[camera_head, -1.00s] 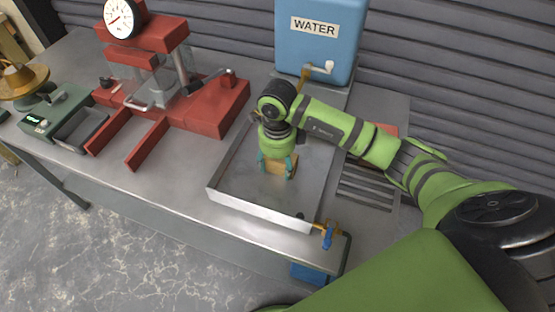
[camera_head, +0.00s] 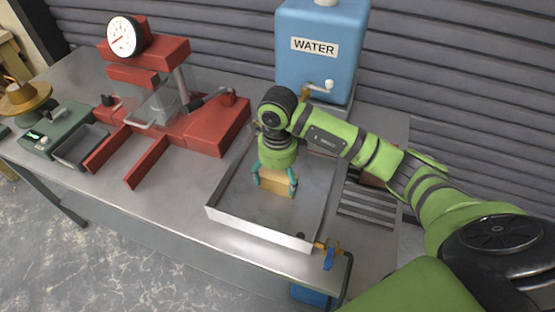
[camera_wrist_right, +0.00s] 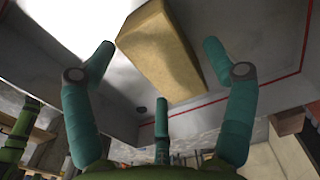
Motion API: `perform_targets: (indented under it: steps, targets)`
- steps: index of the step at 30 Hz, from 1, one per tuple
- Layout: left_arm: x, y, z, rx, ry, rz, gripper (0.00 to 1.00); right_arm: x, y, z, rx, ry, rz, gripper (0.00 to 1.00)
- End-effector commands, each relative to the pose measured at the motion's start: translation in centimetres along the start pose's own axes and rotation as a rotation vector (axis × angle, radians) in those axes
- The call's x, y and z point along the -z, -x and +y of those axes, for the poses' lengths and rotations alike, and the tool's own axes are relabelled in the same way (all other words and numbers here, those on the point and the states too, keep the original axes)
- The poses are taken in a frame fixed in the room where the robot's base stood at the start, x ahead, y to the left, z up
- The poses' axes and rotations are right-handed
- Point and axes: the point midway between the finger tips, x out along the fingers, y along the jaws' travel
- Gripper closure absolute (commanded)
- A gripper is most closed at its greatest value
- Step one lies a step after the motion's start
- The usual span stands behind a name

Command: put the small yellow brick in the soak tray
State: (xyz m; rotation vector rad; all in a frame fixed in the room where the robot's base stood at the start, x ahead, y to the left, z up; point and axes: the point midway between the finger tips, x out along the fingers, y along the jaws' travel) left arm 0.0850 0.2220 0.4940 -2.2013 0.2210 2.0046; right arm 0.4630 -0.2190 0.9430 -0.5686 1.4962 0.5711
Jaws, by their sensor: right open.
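The small yellow brick (camera_head: 276,182) lies in the grey metal soak tray (camera_head: 255,224), on its floor near the middle as far as I can tell. My right gripper (camera_head: 276,176) is above it and open, with one finger near each end of the brick. In the right wrist view, the yellow brick (camera_wrist_right: 160,52) lies between and beyond the open fingertips of my right gripper (camera_wrist_right: 158,46), with gaps on both sides.
A blue water tank (camera_head: 320,70) with a tap stands behind the tray. A slatted rack (camera_head: 366,205) is to the right, with a reddish block (camera_head: 371,179) partly hidden by my arm. A red press (camera_head: 190,125) and a green scale (camera_head: 62,130) stand left.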

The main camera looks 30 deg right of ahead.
Motion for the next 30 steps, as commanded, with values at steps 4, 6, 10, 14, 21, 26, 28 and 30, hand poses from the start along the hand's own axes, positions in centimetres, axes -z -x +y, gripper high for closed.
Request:
perform_targets:
  steps: [4, 6, 10, 14, 21, 26, 28, 30]
  targets:
    - [-0.1, -1.5, 0.0, 0.0, 0.0, 0.0, 0.6, -0.2, 3.3, -0.1, 0.006, 0.001, -0.007, 0.16]
    - [-0.1, -2.0, 0.0, 0.0, 0.0, 0.0, 0.6, -0.1, 4.8, -0.1, 0.006, 0.001, -0.006, 0.16]
    - [-0.2, -2.1, 0.0, 0.0, 0.0, 0.0, 0.6, -0.1, 7.5, -0.1, 0.006, 0.0, -0.004, 0.16]
    - [-0.1, -2.0, 0.0, 0.0, 0.0, 0.0, 0.6, 0.0, 8.8, -0.1, 0.004, -0.001, -0.002, 0.16]
    - [-0.2, -1.9, 0.0, 0.0, 0.0, 0.0, 0.6, 0.0, 9.5, 0.0, 0.0, -0.001, 0.0, 0.16]
    - [-0.2, -1.9, 0.0, 0.0, 0.0, 0.0, 0.6, 0.0, 9.5, 0.0, 0.0, -0.001, 0.0, 0.16]
    - [-0.2, -1.9, 0.0, 0.0, 0.0, -0.001, 0.6, 0.0, 9.5, 0.0, 0.0, -0.001, 0.0, 0.16]
    - [-0.2, -1.9, 0.0, 0.0, 0.0, -0.001, 0.6, 0.0, 9.5, 0.0, 0.0, -0.001, 0.0, 0.16]
